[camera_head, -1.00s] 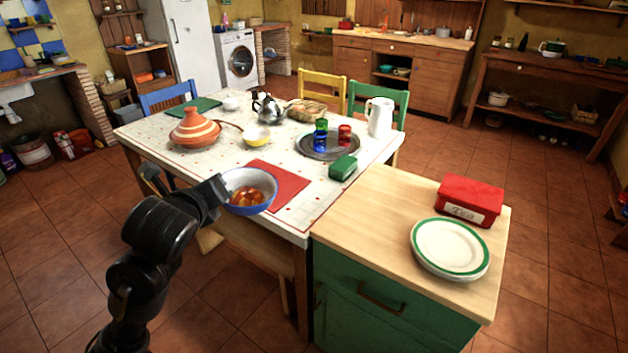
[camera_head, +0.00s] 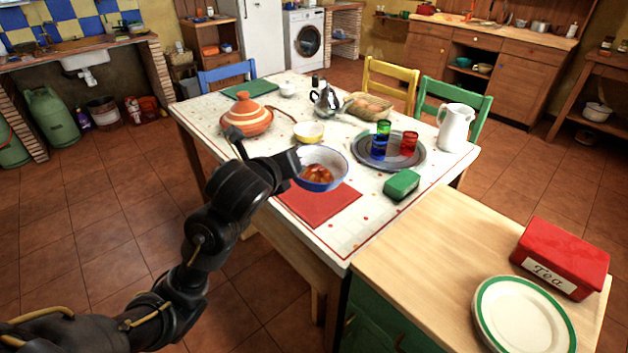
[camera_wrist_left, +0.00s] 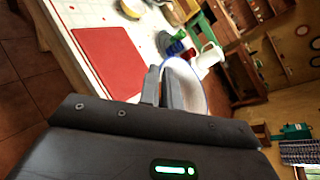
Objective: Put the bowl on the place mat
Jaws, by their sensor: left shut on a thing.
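The bowl (camera_head: 334,160) is white with a blue outside and holds orange-red food. My left gripper (camera_head: 296,160) is shut on its left rim. The bowl appears held above the table, in front of the back part of the red place mat (camera_head: 322,207). The mat lies flat and bare near the table's front edge. In the left wrist view the bowl (camera_wrist_left: 186,82) shows between and beyond the fingers, and the mat (camera_wrist_left: 108,62) is to the left, apart from it. The bowl's underside is hidden. My right gripper is not in view.
A green box-like item (camera_head: 402,184) sits right of the mat. Behind are a round tray (camera_head: 362,152) with coloured glasses, a small yellow bowl (camera_head: 309,132), a tagine (camera_head: 246,116) and a kettle (camera_head: 326,100). A wooden counter (camera_head: 425,250) adjoins at the right.

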